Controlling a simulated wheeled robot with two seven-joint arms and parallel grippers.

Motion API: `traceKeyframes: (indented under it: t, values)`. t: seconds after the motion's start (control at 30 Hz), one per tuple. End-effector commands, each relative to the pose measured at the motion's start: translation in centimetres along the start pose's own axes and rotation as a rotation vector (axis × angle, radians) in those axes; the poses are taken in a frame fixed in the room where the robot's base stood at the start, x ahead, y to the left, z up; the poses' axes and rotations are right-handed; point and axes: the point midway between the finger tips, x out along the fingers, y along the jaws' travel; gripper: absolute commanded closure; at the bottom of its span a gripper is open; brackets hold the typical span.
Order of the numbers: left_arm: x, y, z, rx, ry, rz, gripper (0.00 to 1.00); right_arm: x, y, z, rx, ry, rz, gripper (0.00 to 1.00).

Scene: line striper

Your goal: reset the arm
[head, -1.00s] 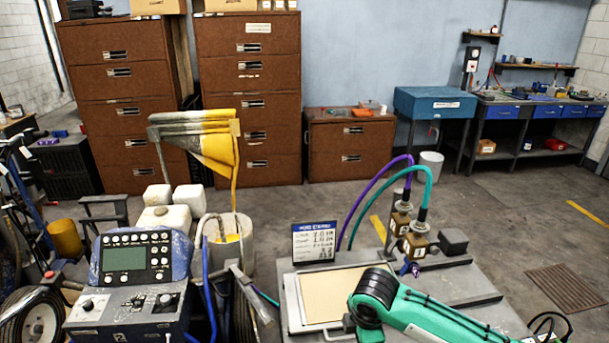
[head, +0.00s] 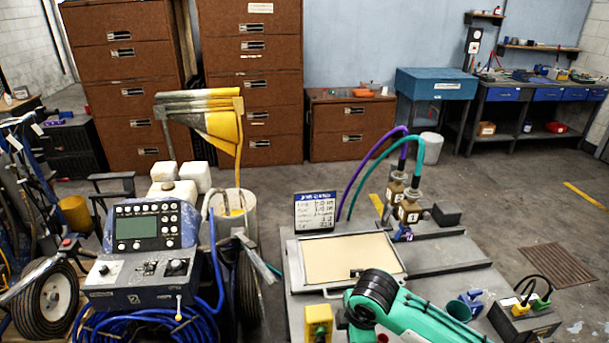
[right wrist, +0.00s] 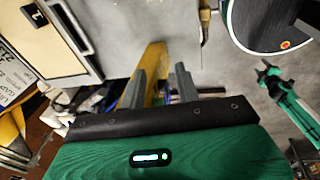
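A green arm of mine with a black joint (head: 374,294) shows at the bottom of the head view, over the near part of the grey bench; its gripper is not seen there. In the right wrist view my right gripper (right wrist: 161,86) has its two grey fingers apart. A yellow strip shows behind them, and nothing is clearly held.
A line-striper console (head: 140,275) stands left. Bare floor lies right.

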Motion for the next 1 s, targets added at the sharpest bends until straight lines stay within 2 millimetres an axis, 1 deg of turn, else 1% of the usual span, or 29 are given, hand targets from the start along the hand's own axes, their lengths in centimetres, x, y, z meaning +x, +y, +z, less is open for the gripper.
traceKeyframes:
  t: [0.03,0.17,0.33,0.43,0.53,0.67,0.77,0.87,1.0]
  values:
    - [0.0,0.0,0.0,0.0,0.0,0.0,0.48,0.2,-0.6,-0.4,0.017,0.015,0.0,0.68]
    - [0.0,0.1,0.3,0.0,-0.004,0.001,0.48,0.4,-2.0,-1.3,0.076,0.054,0.008,0.68]
    - [0.0,0.2,0.9,0.0,-0.011,0.002,0.48,0.7,-4.8,-2.5,0.217,0.124,0.02,0.68]
    - [0.0,0.1,0.8,0.0,-0.01,0.001,0.48,0.7,-6.5,-2.7,0.328,0.162,0.03,0.68]
    - [0.0,0.1,0.7,0.0,-0.009,0.001,0.48,0.6,-8.2,-2.4,0.448,0.191,0.038,0.68]
    - [0.0,0.1,0.7,0.0,-0.009,0.001,0.48,0.5,-10.4,-1.4,0.616,0.211,0.049,0.68]
    - [0.0,0.1,0.7,0.0,-0.009,0.001,0.48,0.4,-12.2,0.0,0.752,0.21,0.058,0.68]
    - [0.0,0.1,0.7,-0.001,-0.008,0.001,0.48,0.3,-14.2,1.7,0.891,0.198,0.07,0.68]
    - [0.0,0.1,0.6,-0.001,-0.007,0.001,0.48,0.0,-17.2,4.5,1.078,0.159,0.09,0.68]
